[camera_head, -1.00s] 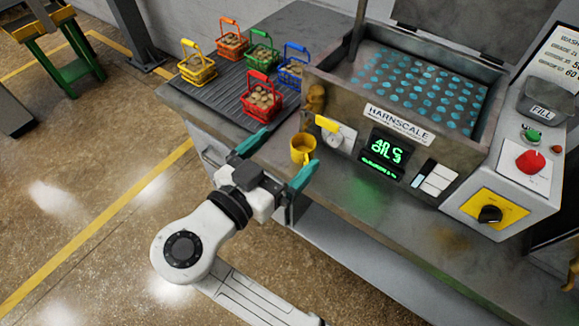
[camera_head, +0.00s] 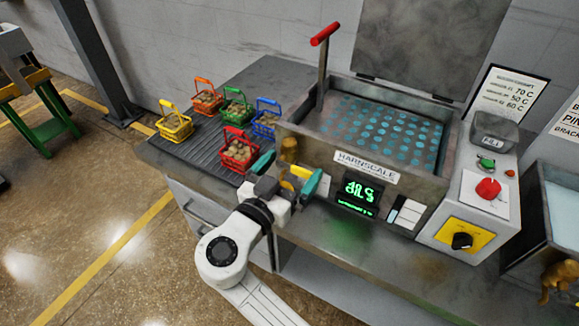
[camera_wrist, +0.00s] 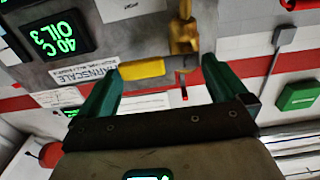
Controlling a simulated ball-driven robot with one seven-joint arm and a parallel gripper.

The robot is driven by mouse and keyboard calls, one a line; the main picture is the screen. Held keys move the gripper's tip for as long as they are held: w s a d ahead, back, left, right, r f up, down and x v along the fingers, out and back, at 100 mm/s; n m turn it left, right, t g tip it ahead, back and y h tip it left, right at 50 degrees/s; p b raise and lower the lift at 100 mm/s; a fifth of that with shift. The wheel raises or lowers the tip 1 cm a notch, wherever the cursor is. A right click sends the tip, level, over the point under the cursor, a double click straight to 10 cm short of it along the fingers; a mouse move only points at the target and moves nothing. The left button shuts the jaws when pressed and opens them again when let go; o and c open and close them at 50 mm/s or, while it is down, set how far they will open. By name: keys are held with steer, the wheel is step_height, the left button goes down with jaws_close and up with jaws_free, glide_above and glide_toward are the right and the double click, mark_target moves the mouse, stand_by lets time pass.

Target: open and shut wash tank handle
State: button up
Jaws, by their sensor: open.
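The wash tank (camera_head: 285,130) is a grey metal tank labelled HARNSCALE, with its lid (camera_head: 430,45) raised. A red-gripped lever (camera_head: 326,34) stands upright at its left side. A yellow handle (camera_head: 301,171) sits on the front, partly hidden by my gripper. My gripper (camera_head: 290,174) is open in front of the tank's lower left. In the wrist view the yellow handle (camera_wrist: 142,70) lies between the fingertips of my gripper (camera_wrist: 162,65), beside a brass fitting (camera_wrist: 184,36). I cannot tell whether the fingers touch the handle.
Several coloured baskets of parts stand on the ribbed board left of the tank, the red basket (camera_head: 239,152) nearest my gripper. The control box (camera_head: 470,200) with a red button (camera_head: 488,188) is at the right. The counter front below the display (camera_head: 360,193) is clear.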

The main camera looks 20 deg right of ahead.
steer(key=shift+c, duration=0.2)
steer(key=c, duration=1.2)
